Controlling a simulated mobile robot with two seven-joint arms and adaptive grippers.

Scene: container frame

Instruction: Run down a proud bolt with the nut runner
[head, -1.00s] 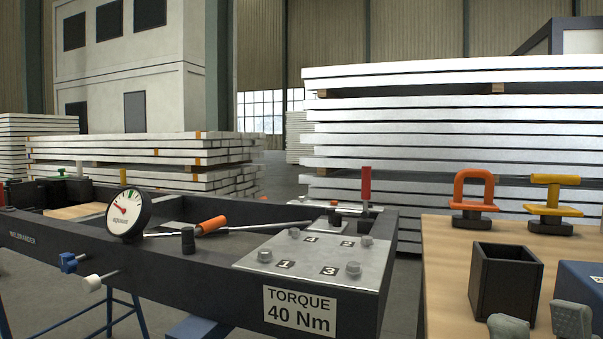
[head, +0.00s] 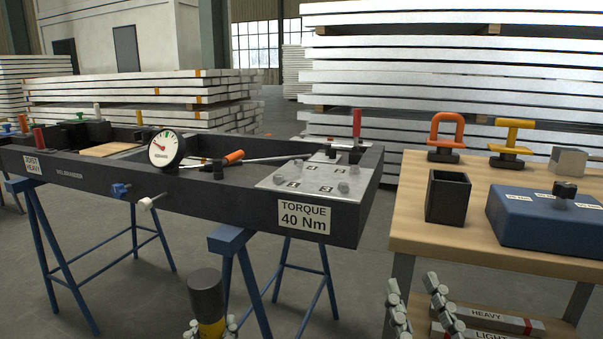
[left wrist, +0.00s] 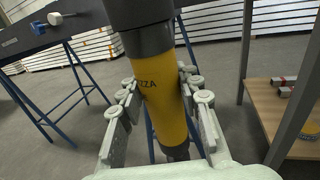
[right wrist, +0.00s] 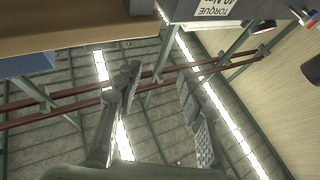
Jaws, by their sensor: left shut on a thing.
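The nut runner, a yellow cylinder with a dark grey top (head: 206,294), stands upright at the bottom of the head view. My left gripper (head: 210,330) is shut around its yellow body, which also shows in the left wrist view (left wrist: 165,100). It is in front of the dark frame. A grey bolt plate (head: 318,194) with several hex bolts and number labels lies on the frame's right end, above a "TORQUE 40 Nm" label (head: 304,216). I cannot tell which bolt (head: 342,187) stands proud. My right gripper (head: 420,310) is open and empty, below and right of the plate.
The dark frame (head: 230,205) rests on blue trestles (head: 232,242) and carries a gauge (head: 165,149) and an orange-handled tool (head: 233,157). A wooden bench (head: 408,210) at right holds a black box (head: 447,197), a blue case (head: 548,222) and clamps.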

